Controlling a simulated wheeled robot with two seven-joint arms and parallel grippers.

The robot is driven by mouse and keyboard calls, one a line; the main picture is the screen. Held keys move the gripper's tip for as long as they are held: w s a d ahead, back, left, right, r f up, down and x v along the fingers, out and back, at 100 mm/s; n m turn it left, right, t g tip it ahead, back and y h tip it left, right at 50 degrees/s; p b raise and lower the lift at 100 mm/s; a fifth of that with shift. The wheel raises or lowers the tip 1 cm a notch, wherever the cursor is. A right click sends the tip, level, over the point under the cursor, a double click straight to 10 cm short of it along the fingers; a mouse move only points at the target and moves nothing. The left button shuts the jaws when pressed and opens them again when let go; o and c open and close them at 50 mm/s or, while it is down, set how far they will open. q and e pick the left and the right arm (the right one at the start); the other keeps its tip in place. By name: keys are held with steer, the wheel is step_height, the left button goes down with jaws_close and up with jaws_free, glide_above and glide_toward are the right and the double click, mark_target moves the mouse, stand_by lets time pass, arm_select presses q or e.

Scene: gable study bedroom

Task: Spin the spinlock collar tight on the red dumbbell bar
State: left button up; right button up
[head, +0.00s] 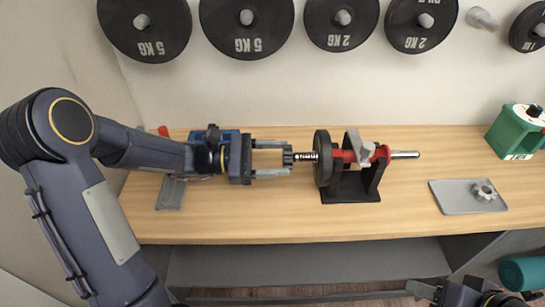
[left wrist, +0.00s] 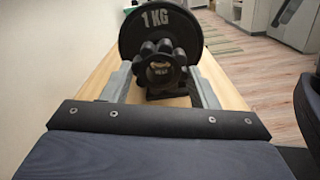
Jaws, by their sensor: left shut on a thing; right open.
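The red dumbbell bar (head: 348,155) lies level on a black stand (head: 350,188), with a grey clamp piece (head: 361,150) over it. A black plate (head: 322,158) sits on its left part; it reads 1 KG in the left wrist view (left wrist: 160,24). Bright thread (head: 306,156) shows between the plate and the black star-shaped spinlock collar (head: 288,157), so they are apart. My left gripper (head: 287,158) is shut on this collar at the bar's left end; the left wrist view shows the collar (left wrist: 158,62) between the fingers. My right gripper (head: 425,291) is open, low at the right, away from the bar.
A grey tray (head: 450,198) with a star-shaped metal collar (head: 484,191) lies on the wooden bench (head: 240,226) to the right. A green box (head: 514,134) stands at the bench's right end. Plates (head: 245,28) hang on the wall behind. The bench front is clear.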

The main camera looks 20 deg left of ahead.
arm_select(q)
steer(key=shift+w+d, duration=0.15)
steer(key=shift+d, duration=0.5)
steer(key=o, duration=1.1)
steer(key=shift+c, duration=0.2)
steer(key=v, duration=0.7)
steer(key=shift+a+p, duration=0.35)
steer(key=shift+a, duration=0.05)
